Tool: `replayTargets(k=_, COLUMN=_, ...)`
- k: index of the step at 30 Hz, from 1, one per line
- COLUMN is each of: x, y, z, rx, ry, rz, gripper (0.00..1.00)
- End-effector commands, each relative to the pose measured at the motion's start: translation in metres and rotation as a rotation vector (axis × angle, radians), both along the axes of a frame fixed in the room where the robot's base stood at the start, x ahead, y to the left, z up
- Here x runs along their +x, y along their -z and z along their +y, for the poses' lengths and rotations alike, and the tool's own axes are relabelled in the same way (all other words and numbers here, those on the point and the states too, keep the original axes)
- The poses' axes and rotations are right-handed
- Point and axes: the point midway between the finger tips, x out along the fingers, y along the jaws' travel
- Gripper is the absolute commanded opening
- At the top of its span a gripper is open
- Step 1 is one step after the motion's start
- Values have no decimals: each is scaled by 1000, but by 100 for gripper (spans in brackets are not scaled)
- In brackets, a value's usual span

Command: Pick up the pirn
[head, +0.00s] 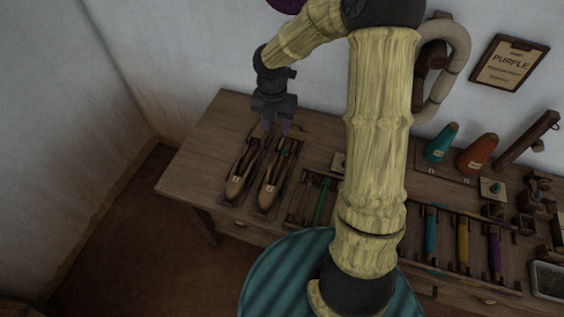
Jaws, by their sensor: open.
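My gripper (276,130) is open, pointing down over the back ends of two wooden shuttles at the left of the bench. The left shuttle (235,188) and the right shuttle (267,193) lie side by side, tips toward the front. A small teal spot shows near the back of the right shuttle; I cannot tell whether it is a pirn. A green pirn (320,205) lies in a holder right of the shuttles. A teal pirn (430,233), a yellow pirn (463,243) and a purple pirn (495,252) lie farther right. The gap between fingertips and shuttles is hard to judge.
The wooden bench (190,160) stands against the wall. A teal cone (441,143) and an orange cone (477,154) stand at the back right. A sign reading "PURPLE" (509,62) hangs above. My arm hides the bench's middle. The bench's left end is clear.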

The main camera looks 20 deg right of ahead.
Motion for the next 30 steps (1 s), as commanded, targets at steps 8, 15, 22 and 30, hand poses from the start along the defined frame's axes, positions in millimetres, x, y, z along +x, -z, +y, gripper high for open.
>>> replayTargets(k=8, x=0, y=2, z=0, rx=0, ry=3, rz=0, gripper=40)
replayTargets(k=15, x=-2, y=36, z=3, rx=0, ry=-5, rz=4, gripper=40)
replayTargets(k=22, x=-3, y=76, z=-1, rx=-1, ry=0, rz=3, gripper=40)
replayTargets(k=30, x=-4, y=118, z=-5, rx=0, ry=5, rz=1, gripper=40)
